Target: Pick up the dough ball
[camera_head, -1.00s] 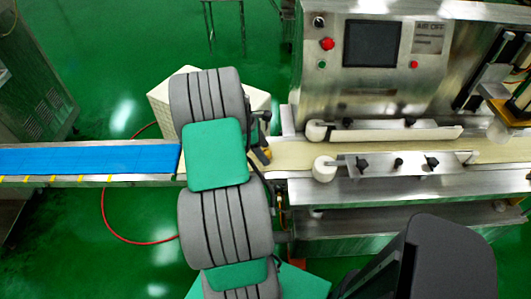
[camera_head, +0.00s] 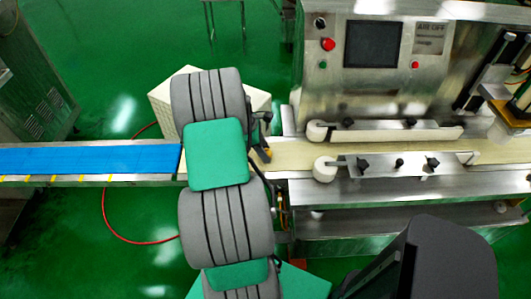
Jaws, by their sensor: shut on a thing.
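My gripper (camera_head: 262,153) shows only in part at the right side of my grey and green arm, over the left end of the machine's cream belt (camera_head: 290,153). A small orange-tan patch (camera_head: 266,153) shows at its dark fingers and looks like the dough ball. My gripper is shut on it. Most of the ball and the fingers are hidden or too small to make out, and I cannot tell whether the ball touches the belt.
The steel encrusting machine (camera_head: 430,80) stands at the right, with white rollers and guide rails along its belt. A blue conveyor (camera_head: 90,158) lies at the left. A pale box (camera_head: 165,100) is behind my arm. A red hose (camera_head: 105,215) lies on the green floor.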

